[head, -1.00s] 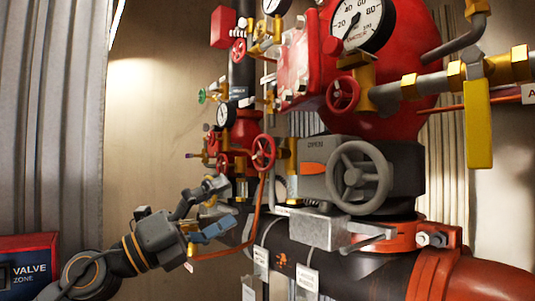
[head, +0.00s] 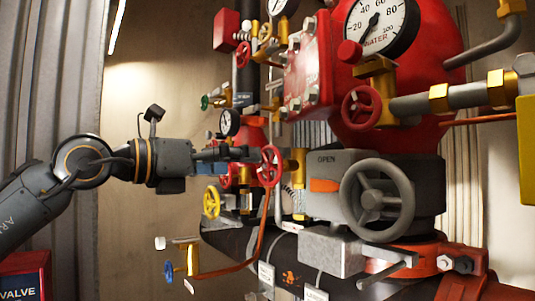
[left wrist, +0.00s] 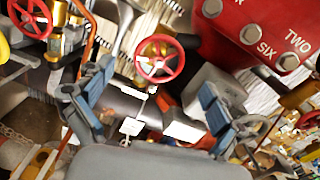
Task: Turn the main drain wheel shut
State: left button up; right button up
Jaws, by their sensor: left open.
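A small red handwheel (head: 270,166) on a brass valve stands upright left of the grey gearbox in the head view. A red wheel also shows in the left wrist view (left wrist: 160,58), ahead and between my fingers; it appears to be the same one. No label reading main drain is legible, so I cannot confirm which wheel that is. My left gripper (head: 246,154) points right, with its tips close to the red wheel's left side. In the left wrist view its blue-padded fingers (left wrist: 155,80) are wide apart and hold nothing. Contact with the wheel is not visible. My right gripper is out of view.
A large grey handwheel (head: 377,200) on a gearbox marked OPEN (head: 328,160) stands to the right. Another red wheel (head: 362,107) sits above it. A yellow wheel (head: 211,202) is below my left gripper. A black pipe (head: 236,240) runs beneath.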

aim_at(265, 162)
pick_arm(q)
jog(key=p+x, duration=0.2)
jog(key=x, duration=0.4)
jog(key=shift+r, duration=0.1)
jog(key=shift+w+d, duration=0.25)
jog(key=shift+d, duration=0.1)
jog(key=c, duration=1.2)
